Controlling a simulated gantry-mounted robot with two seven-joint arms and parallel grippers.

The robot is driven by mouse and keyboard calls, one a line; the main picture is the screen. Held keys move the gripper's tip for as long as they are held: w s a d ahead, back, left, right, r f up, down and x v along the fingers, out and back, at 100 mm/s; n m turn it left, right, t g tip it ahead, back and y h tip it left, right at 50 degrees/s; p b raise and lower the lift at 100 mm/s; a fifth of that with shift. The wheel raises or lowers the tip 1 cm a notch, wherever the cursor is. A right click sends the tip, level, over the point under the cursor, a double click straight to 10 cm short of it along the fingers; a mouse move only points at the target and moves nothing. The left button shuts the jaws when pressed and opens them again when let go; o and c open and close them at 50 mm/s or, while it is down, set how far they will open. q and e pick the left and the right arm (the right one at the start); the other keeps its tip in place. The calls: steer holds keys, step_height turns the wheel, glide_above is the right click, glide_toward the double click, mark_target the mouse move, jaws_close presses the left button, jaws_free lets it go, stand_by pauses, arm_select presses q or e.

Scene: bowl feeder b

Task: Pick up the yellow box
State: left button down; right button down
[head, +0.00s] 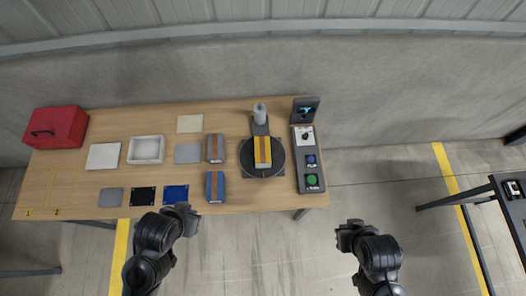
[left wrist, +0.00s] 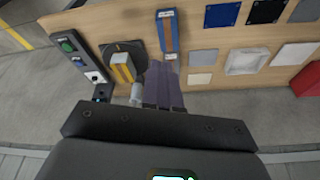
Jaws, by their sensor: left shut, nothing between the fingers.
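The yellow box (head: 263,146) with a brown stripe sits on a round black turntable (head: 277,163) on the right part of the wooden table. In the left wrist view the yellow box (left wrist: 121,68) is left of my fingers. My left gripper (head: 186,211) is shut and empty near the table's front edge, to the left of and nearer than the yellow box. Its fingers (left wrist: 163,68) are together in the left wrist view. My right gripper (head: 347,228) is off the table's front right corner; its fingers are too small to read.
A blue box (head: 211,187) and a grey box (head: 212,149) stand left of the turntable. A control panel (head: 299,171) with buttons is to its right, and a grey cylinder (head: 260,108) behind it. A white tray (head: 146,140), flat squares and a red toolbox (head: 66,122) are farther left.

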arm_select(q)
steer(key=shift+a, duration=0.1)
jaws_free()
stand_by(0.7)
